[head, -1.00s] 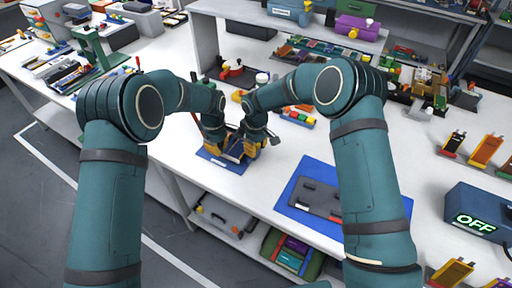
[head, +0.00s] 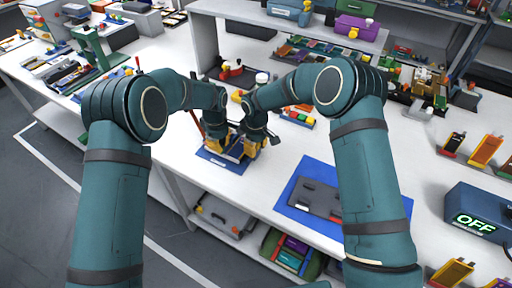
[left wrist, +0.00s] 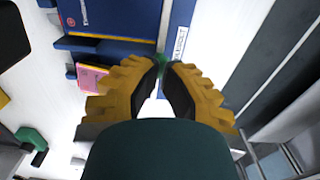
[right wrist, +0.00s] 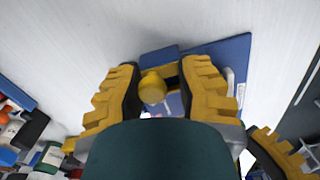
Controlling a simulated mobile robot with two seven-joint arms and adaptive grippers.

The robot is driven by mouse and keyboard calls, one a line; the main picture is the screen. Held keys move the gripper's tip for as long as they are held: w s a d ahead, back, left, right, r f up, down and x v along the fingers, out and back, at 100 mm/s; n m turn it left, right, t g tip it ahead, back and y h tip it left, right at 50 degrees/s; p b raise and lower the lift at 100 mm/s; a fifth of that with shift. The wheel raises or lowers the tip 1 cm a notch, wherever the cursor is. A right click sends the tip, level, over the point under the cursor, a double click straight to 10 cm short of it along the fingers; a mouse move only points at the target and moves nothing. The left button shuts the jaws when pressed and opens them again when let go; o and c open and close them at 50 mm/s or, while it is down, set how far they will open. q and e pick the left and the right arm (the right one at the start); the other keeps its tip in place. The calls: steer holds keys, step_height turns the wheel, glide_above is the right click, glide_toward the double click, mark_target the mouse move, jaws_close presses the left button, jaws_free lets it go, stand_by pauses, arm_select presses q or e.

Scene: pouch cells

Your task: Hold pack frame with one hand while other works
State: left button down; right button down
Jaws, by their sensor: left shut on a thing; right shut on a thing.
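The pack frame, a dark blue fixture (left wrist: 112,18), stands on a blue mat (head: 213,165) near the table's front edge. My left gripper (head: 215,149) is low at its left side; in the left wrist view its fingertips (left wrist: 165,68) close together on something thin and green-edged, mostly hidden. My right gripper (head: 250,149) is at the right side of the frame. In the right wrist view its fingers (right wrist: 155,78) stand apart around a yellow knob (right wrist: 153,90) with a dark piece behind it. The fingers and arms hide much of the frame. A pink piece (left wrist: 92,78) shows beside the frame.
A blue mat with a grey plate (head: 318,198) lies to the right. A box reading OFF (head: 480,212) stands at the far right. A tray of coloured parts (head: 298,117) is behind my right arm. White table is clear between the mats.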

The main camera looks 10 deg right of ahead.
arm_select(q)
steer(key=shift+s+a+r, duration=0.15)
steer(key=shift+s+r, duration=0.05)
steer(key=shift+r, duration=0.7)
steer(key=shift+s+a+r, duration=0.15)
steer(key=shift+r, duration=0.75)
steer(key=shift+s+a+r, duration=0.15)
steer(key=shift+s+r, duration=0.05)
steer(key=shift+r, duration=0.7)
arm_select(e)
steer(key=shift+s+f, duration=0.2)
steer(key=shift+f, duration=0.1)
steer(key=c, duration=0.6)
jaws_free()
steer(key=shift+w, duration=0.1)
steer(key=shift+c, duration=0.2)
arm_select(q)
steer(key=shift+w+f, duration=0.1)
arm_select(e)
steer(key=shift+w, duration=0.1)
steer(key=shift+r, duration=0.2)
